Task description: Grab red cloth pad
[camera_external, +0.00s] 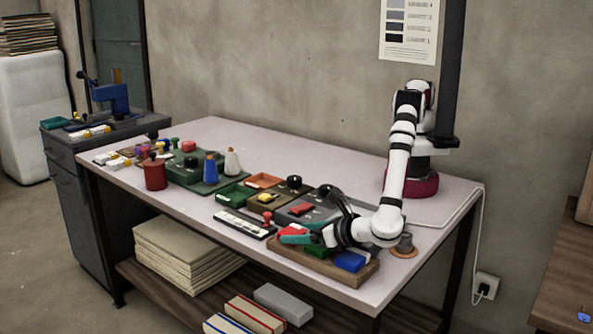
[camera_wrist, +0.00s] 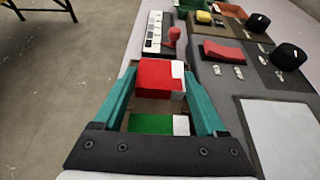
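A red pad (camera_wrist: 155,74) with a white corner patch lies between the two teal fingers of my gripper (camera_wrist: 159,68) in the wrist view. The fingers stand open along its left and right sides; whether they touch it is hard to tell. A green pad (camera_wrist: 150,124) with a white patch is nearer the palm. In the external view, my gripper (camera_external: 296,237) is low over the left end of a wooden tray (camera_external: 312,264), and the red pad (camera_external: 291,229) shows partly behind a teal finger. A blue pad (camera_external: 350,261) lies at the tray's right end.
A white-and-black strip (camera_wrist: 153,31) and a red stamp (camera_wrist: 173,37) stand beyond the red pad. Dark knobs (camera_wrist: 288,56) rise at the right. The table edge is close on the left.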

